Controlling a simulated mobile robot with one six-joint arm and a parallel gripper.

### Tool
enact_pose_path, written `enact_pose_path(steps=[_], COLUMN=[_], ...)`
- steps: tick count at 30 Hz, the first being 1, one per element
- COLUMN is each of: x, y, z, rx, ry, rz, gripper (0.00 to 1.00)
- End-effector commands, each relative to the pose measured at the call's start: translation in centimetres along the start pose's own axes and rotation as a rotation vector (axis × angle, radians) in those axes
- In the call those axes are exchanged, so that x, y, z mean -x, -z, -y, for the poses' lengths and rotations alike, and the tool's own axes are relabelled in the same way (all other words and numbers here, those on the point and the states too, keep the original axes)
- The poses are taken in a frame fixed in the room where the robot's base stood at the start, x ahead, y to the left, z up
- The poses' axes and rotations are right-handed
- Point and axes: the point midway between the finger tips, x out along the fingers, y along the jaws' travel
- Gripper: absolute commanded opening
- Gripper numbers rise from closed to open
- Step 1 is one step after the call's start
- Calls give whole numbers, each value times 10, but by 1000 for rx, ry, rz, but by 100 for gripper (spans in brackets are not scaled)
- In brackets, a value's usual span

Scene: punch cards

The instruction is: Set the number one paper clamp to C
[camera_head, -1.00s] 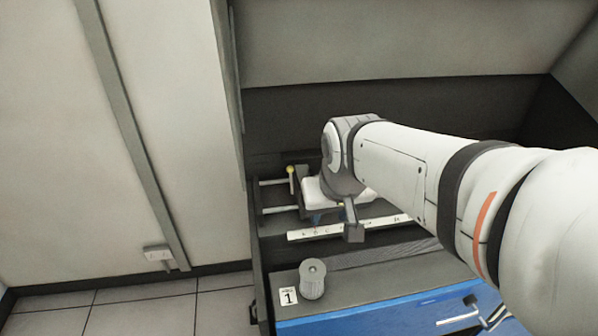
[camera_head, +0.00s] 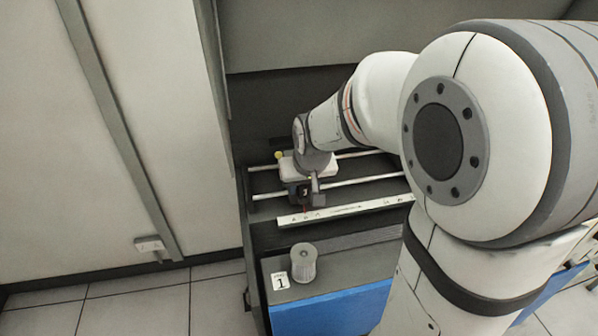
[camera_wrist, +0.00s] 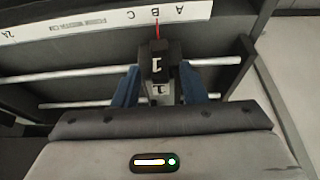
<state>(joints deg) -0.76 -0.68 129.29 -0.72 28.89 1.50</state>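The number one paper clamp (camera_wrist: 157,68) is a black block with a white "1". In the wrist view its thin red pointer rises from its top toward the letter B on the white lettered scale (camera_wrist: 85,27); C lies just left of B and A to the right. My gripper (camera_wrist: 159,84) has one blue finger on each side of the clamp, close to its sides; whether they press on it I cannot tell. In the head view my gripper (camera_head: 303,187) is down at the rails by the left end of the scale (camera_head: 340,211), and mostly hides the clamp.
Two silver rails (camera_head: 352,184) run across the dark machine bed. A yellow knob (camera_head: 279,155) stands left of my gripper. A grey ribbed knob (camera_head: 303,263) beside a "1" label (camera_head: 280,281) sits on the front ledge, above a blue panel (camera_head: 333,310).

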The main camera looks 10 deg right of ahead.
Motion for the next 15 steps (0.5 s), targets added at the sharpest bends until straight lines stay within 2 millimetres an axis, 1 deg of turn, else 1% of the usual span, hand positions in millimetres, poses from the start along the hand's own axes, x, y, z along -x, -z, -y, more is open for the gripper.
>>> enact_pose_path(steps=[3, 9, 15], x=[-3, -3, -3], y=[0, 0, 0], z=[0, 0, 1], rx=[0, 1, 1], ry=[0, 0, 0], rz=[0, 0, 0], gripper=[38, 37, 21])
